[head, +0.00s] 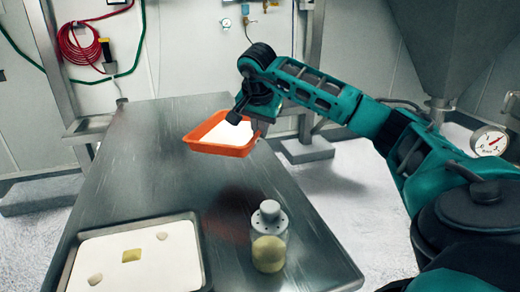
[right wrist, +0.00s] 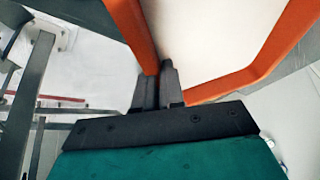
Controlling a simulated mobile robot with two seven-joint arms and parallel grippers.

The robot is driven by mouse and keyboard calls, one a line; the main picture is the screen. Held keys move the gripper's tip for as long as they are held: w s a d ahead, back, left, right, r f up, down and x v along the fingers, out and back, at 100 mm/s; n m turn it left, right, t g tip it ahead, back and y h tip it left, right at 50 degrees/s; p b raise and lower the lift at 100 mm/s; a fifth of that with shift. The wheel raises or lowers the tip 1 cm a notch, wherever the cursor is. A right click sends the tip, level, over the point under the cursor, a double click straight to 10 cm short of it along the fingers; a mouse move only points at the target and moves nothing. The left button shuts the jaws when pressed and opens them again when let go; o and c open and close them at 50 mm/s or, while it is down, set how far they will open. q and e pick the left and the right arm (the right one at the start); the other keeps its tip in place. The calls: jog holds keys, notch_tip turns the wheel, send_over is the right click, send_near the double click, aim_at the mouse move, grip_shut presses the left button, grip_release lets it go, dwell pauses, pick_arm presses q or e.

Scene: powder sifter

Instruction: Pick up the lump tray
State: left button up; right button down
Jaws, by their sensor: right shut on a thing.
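An orange tray (head: 222,134) with a white inside is held above the far right part of the metal table. My right gripper (head: 246,112) is shut on its rim at the right side. In the right wrist view the fingers (right wrist: 158,85) pinch the rim of the orange tray (right wrist: 262,62), whose white inside looks empty where it shows. A second, metal-rimmed tray (head: 199,250) lies on the table at the near left, with a white surface bearing a yellowish square and two pale lumps. My left gripper is not in view.
A clear shaker jar (head: 269,240) with a grey cap and yellowish contents stands at the table's near right. The middle of the metal table (head: 150,160) is clear. A steel hopper (head: 455,45) and a pressure gauge (head: 489,141) are at the right.

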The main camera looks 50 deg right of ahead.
notch_tip(320, 180, up, 8)
jog(key=shift+f+p, duration=0.1)
jog(key=shift+p, duration=0.4)
